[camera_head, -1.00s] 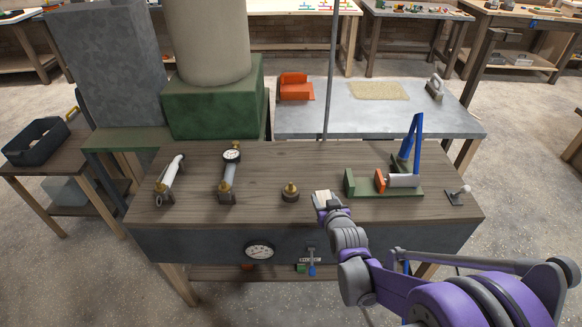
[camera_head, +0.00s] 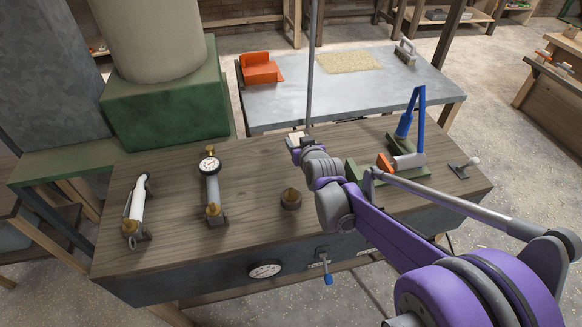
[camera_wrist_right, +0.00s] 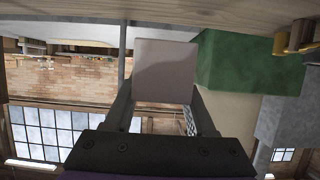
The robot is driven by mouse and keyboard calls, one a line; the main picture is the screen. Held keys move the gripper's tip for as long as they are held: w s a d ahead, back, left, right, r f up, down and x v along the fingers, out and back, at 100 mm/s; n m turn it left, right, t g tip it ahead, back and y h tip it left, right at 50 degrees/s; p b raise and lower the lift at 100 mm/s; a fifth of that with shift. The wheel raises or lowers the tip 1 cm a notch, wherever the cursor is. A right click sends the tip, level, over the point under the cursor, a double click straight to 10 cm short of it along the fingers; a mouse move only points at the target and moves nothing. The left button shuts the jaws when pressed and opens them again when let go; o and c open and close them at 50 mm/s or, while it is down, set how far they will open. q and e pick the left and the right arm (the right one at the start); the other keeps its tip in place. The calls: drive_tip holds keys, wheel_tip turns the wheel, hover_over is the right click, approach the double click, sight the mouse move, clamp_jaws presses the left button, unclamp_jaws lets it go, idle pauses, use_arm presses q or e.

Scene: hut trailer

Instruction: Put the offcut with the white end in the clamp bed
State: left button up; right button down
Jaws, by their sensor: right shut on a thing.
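My right gripper (camera_head: 297,141) is over the back edge of the wooden bench, shut on a small pale block, the offcut (camera_wrist_right: 165,70). The clamp (camera_head: 405,155) stands on the bench to the right of the gripper. It has a green bed with an upright green end block (camera_head: 351,172), an orange pad (camera_head: 384,162), a grey cylinder and a raised blue handle. My right arm hides part of the bed. My left gripper is not in view.
A thin pole (camera_head: 312,70) rises close behind the gripper.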

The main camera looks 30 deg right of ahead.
hover_over(298, 172)
wheel_tip(298, 172, down, 5)
drive_tip(key=shift+r+b, duration=0.15)
drive_tip(key=shift+b, duration=0.3)
drive_tip(key=shift+f+b, duration=0.45)
drive_tip(key=shift+f, duration=1.7)
drive_tip(key=shift+f, duration=0.15)
drive_tip(key=shift+c, duration=1.1)
unclamp_jaws()
